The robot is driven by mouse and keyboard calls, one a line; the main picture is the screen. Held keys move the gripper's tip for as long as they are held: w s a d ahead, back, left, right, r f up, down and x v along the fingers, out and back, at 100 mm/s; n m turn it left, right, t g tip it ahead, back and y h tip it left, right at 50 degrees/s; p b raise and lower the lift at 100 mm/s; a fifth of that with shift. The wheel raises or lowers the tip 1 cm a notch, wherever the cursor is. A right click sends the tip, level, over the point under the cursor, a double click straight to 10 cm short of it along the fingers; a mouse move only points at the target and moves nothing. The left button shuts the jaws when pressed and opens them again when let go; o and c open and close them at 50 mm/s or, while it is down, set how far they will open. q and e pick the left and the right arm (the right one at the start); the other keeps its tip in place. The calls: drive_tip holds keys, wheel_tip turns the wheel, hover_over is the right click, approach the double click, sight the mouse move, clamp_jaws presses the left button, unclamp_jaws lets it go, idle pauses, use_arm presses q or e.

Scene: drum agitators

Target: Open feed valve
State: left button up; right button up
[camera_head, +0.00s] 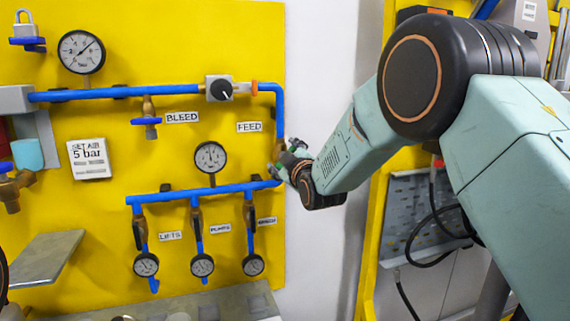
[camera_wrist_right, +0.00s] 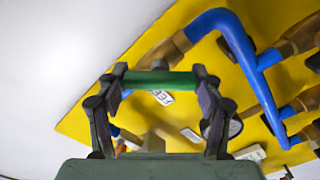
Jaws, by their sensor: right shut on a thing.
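The FEED label (camera_head: 249,127) is on the yellow panel, beside the blue pipe that runs down the panel's right edge. The feed valve shows as a brass body (camera_wrist_right: 168,50) on that pipe in the right wrist view. A green bar, apparently its handle (camera_wrist_right: 160,80), spans between my right fingertips. My right gripper (camera_head: 290,165) is at the panel's right edge, shut on this green handle; it also shows in the right wrist view (camera_wrist_right: 160,84). My arm and gripper hide most of the valve in the head view. My left gripper is not in view.
A BLEED valve (camera_head: 146,121), a black knob (camera_head: 221,90) and several gauges, including one at the upper left (camera_head: 81,52), are on the panel. A grey shelf (camera_head: 45,258) juts out at lower left. White wall (camera_head: 318,60) is right of the panel.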

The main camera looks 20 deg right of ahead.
drive_tip(key=n+b, duration=0.2)
drive_tip(key=n, duration=0.2)
drive_tip(key=shift+a+f+n, duration=0.1)
drive_tip(key=shift+f+n, duration=0.05)
drive_tip(key=shift+n, duration=0.15)
drive_tip(key=shift+f+n+b, duration=0.1)
drive_tip(key=shift+n+b, duration=0.7)
drive_tip(key=shift+n, duration=1.1)
drive_tip(key=o, duration=1.2)
drive_tip(key=shift+s, duration=0.1)
drive_tip(key=shift+c, duration=0.2)
drive_tip(key=s, duration=1.2)
drive_tip(key=shift+d, duration=0.2)
